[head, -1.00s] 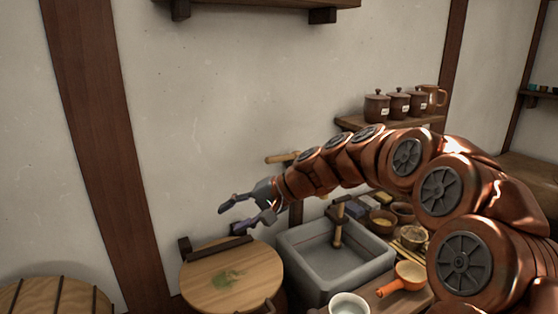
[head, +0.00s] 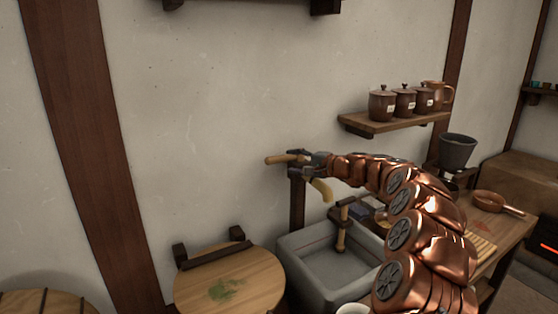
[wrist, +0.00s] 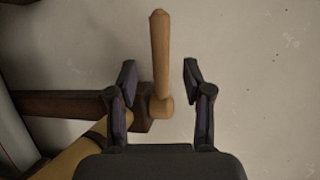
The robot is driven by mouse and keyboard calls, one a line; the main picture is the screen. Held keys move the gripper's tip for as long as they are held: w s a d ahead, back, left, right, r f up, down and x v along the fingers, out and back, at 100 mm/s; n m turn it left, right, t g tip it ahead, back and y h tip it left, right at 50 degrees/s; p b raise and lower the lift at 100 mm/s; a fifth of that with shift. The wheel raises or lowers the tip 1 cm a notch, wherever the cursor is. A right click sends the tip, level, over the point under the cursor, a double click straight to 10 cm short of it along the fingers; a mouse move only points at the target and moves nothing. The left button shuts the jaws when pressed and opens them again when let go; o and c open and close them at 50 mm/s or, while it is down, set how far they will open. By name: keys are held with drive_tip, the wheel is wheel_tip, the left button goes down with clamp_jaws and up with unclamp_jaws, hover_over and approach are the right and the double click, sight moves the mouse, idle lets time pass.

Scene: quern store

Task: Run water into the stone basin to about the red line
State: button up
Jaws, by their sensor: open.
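The grey stone basin (head: 293,262) stands against the wall in the head view, its near side partly cut off. A faint reddish line (head: 318,244) shows on its inner wall. I cannot tell whether there is water in it. Above it a wooden post (head: 297,205) carries a tap with a yellowish spout (head: 322,190) and a wooden lever handle (head: 278,160). My gripper (head: 303,157) is at the tap, by the handle. In the wrist view my open gripper (wrist: 159,72) has the handle (wrist: 160,50) between its fingers, apart from both. The spout (wrist: 82,148) is partly hidden.
A wooden peg (head: 341,238) in a dark bracket stands at the basin. A round wooden lid (head: 245,290) with a green mark lies left of it. A shelf (head: 400,124) with lidded jars is at right. A counter holds a copper pan (head: 490,202). The wall left of the tap is bare.

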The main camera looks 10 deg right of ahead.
sight(280, 160)
drive_tip(key=shift+p+x, duration=0.75)
drive_tip(key=shift+x, duration=3)
drive_tip(key=shift+s+a, duration=0.1)
drive_tip(key=shift+s, duration=0.05)
clamp_jaws()
